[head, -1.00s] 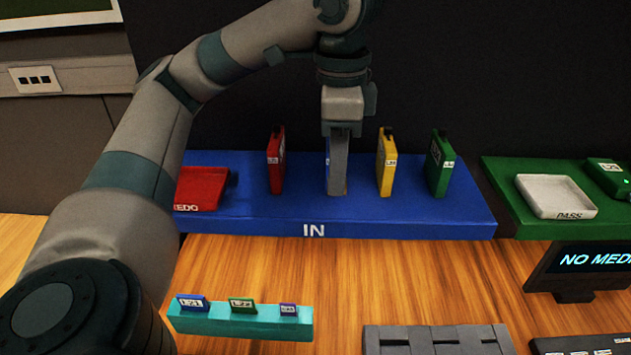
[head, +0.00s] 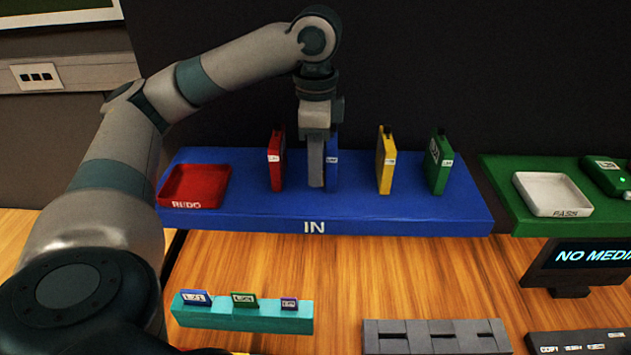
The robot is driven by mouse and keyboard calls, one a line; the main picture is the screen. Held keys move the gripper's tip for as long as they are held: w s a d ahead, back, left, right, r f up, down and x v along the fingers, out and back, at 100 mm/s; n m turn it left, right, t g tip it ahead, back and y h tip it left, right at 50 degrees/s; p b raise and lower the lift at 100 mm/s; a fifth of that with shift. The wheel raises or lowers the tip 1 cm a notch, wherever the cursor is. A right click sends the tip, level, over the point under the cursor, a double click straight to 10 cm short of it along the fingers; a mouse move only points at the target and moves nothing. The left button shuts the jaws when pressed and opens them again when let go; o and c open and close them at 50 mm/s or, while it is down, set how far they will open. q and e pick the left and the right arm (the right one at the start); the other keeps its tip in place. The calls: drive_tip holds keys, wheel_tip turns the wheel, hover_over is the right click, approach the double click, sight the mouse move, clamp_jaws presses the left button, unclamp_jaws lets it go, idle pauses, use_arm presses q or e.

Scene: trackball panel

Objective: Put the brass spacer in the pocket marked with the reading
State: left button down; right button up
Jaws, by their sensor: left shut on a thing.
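My left gripper (head: 316,178) reaches down over the blue platform marked IN. It is shut on the upright blue cartridge (head: 332,165), whose blue face shows just right of the grey finger. The far finger is hidden. No brass spacer can be made out. A grey block with slots (head: 437,341) lies at the bottom edge, partly cut off; I see no readable marks on it. The screen (head: 590,257) at the right reads NO MEDI before the frame cuts it off. My right gripper is not in view.
On the blue platform (head: 400,218) stand red (head: 275,165), yellow (head: 386,165) and green (head: 438,165) cartridges and a red REDO tray (head: 194,184). A white PASS tray (head: 552,194) sits right. A teal rack (head: 240,316) holds three small tags. Wood between is clear.

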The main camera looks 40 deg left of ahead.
use_arm(q)
wheel_tip(320, 180, down, 3)
drive_tip(key=shift+s+f+p, duration=0.1)
drive_tip(key=shift+f+p, duration=0.05)
drive_tip(key=shift+p, duration=0.65)
drive_tip(key=shift+f, duration=0.35)
drive_tip(key=c, duration=1.7)
unclamp_jaws()
drive_tip(key=shift+f, duration=0.1)
